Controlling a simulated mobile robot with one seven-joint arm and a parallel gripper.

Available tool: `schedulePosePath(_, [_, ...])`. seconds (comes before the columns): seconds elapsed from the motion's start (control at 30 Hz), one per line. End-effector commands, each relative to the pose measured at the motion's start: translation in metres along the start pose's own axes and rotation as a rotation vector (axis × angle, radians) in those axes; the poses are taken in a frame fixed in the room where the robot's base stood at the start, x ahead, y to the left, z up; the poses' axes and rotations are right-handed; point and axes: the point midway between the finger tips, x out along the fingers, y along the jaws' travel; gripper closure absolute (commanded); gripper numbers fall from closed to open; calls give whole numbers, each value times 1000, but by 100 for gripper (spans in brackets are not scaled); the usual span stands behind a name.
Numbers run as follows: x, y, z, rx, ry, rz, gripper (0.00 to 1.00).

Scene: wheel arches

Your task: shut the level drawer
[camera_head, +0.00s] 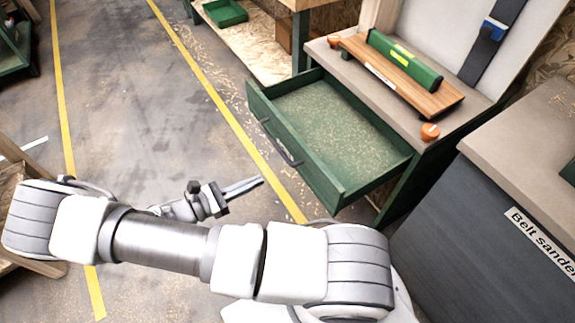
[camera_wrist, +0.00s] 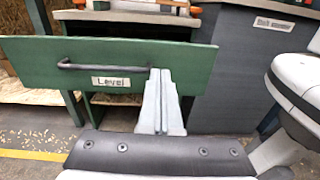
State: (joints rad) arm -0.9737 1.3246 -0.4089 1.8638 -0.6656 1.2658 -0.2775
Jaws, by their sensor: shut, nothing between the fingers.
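The green level drawer (camera_head: 310,178) is pulled well out from under a bench, and its inside shows sawdust and no objects. Its dark handle (camera_head: 281,143) is on the front panel. In the wrist view the drawer front (camera_wrist: 30,62) faces me, with the handle (camera_wrist: 103,66) and a "Level" label (camera_wrist: 111,82) left of the fingers. My gripper (camera_head: 262,181) is shut and empty, in front of the drawer. In the wrist view my gripper (camera_wrist: 160,72) overlaps the front's right part; I cannot tell whether it touches.
On the benchtop (camera_head: 335,60) above the drawer, a green level (camera_head: 405,59) lies on a wooden board between orange knobs. A grey belt sander cabinet (camera_head: 470,220) stands close to the right. Open floor (camera_head: 150,110) with yellow lines lies to the left.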

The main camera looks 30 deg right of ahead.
Motion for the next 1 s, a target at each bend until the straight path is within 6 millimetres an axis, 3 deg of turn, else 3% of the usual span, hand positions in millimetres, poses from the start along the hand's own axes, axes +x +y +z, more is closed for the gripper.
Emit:
schedulePosePath(0.27, [14,2,-6,-17,-36,27,100])
schedulePosePath(0.7, [104,3,-3,-18,-36,24,100])
schedulePosePath(1.0, [138,5,-2,-16,-33,25,100])
